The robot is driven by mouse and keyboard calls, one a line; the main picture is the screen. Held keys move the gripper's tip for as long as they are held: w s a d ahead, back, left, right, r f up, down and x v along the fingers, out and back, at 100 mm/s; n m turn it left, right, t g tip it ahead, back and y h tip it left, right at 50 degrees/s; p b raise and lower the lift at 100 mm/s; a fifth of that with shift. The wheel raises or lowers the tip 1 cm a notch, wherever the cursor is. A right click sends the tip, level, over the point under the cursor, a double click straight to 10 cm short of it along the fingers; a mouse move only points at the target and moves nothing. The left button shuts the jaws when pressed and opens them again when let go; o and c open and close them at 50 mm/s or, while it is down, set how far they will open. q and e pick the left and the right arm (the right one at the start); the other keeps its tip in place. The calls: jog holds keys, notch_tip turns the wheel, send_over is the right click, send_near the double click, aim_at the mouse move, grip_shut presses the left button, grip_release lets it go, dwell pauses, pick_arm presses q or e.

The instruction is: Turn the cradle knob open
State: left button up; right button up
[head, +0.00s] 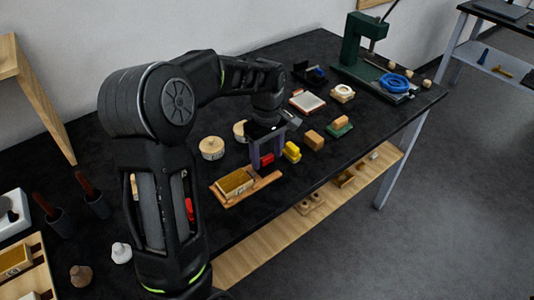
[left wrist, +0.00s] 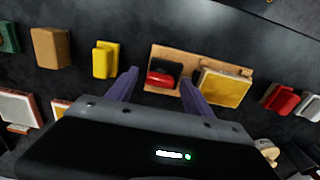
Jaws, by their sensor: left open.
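The cradle (head: 262,183) is a small wooden board near the front edge of the black bench, with a gilt block (head: 235,182) on it. In the left wrist view, the cradle board (left wrist: 196,60) carries the gilt block (left wrist: 224,87) and a red-and-black piece (left wrist: 161,79), which looks like the knob. My left gripper (head: 267,160) is open, pointing down over the cradle's far end. In the left wrist view, its purple fingers (left wrist: 158,72) stand on either side of the red piece; whether they touch it I cannot tell. My right gripper is not in view.
A yellow block (head: 291,151) stands close to the right of the left gripper. Further right are wooden blocks (head: 313,140), a red-edged tray (head: 306,102) and a green press (head: 354,45). A round wooden piece (head: 211,148) lies to the left. The front bench edge is close.

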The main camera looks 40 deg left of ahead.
pick_arm(q)
jog(key=shift+c, duration=0.2)
grip_shut()
dwell(0.3)
